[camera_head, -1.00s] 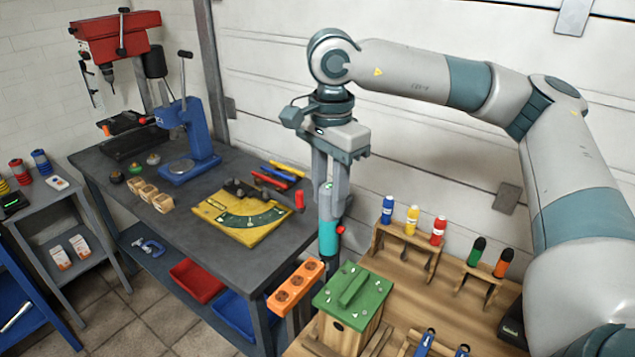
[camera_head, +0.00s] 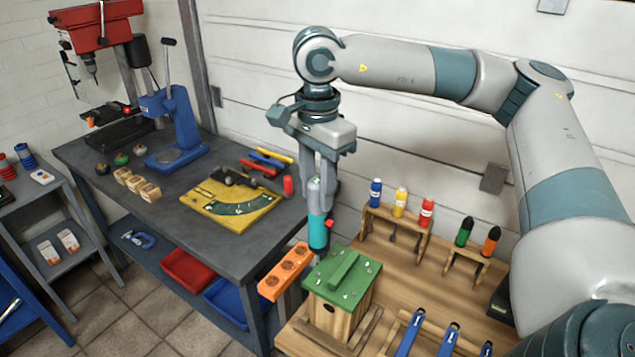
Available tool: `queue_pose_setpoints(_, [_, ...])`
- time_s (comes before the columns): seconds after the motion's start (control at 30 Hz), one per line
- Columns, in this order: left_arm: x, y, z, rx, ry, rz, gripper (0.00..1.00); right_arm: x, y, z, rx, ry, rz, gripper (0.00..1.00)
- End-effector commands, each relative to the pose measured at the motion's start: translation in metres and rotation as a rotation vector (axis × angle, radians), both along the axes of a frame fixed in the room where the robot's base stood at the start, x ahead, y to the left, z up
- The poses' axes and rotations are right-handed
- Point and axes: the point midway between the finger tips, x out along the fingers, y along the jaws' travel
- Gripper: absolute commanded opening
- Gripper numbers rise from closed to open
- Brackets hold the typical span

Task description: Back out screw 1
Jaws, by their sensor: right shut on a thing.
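My right gripper (camera_head: 322,182) points down and is shut on a teal and grey electric screwdriver (camera_head: 318,230) with a red button. The screwdriver is upright above the back left part of the birdhouse's green lid (camera_head: 342,278). Several small light screw heads show on the lid; which one is screw 1, I cannot tell. The screwdriver's tip is too small to make out, so contact with a screw cannot be told. The wooden birdhouse (camera_head: 333,317) stands on the wooden workbench. My left gripper is not in view.
An orange block with holes (camera_head: 285,270) is left of the birdhouse. Bottles stand on a wooden rack (camera_head: 395,230) behind; blue-handled tools (camera_head: 448,340) lie at the front right. A grey table (camera_head: 165,215) carries a yellow board (camera_head: 232,207) and a blue press (camera_head: 172,130).

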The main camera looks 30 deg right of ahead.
Motion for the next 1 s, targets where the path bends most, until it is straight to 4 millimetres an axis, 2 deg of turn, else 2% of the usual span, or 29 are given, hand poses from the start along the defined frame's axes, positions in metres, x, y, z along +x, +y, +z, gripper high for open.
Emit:
queue_pose_setpoints(0.3, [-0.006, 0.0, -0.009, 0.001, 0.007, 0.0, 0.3, 0.0, 0.0, -0.02, 0.0, -0.002, -0.001, 0.06])
queue_pose_setpoints(1.0, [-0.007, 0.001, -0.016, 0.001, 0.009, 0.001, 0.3, 0.0, 0.0, -0.027, 0.001, -0.001, -0.001, 0.06])
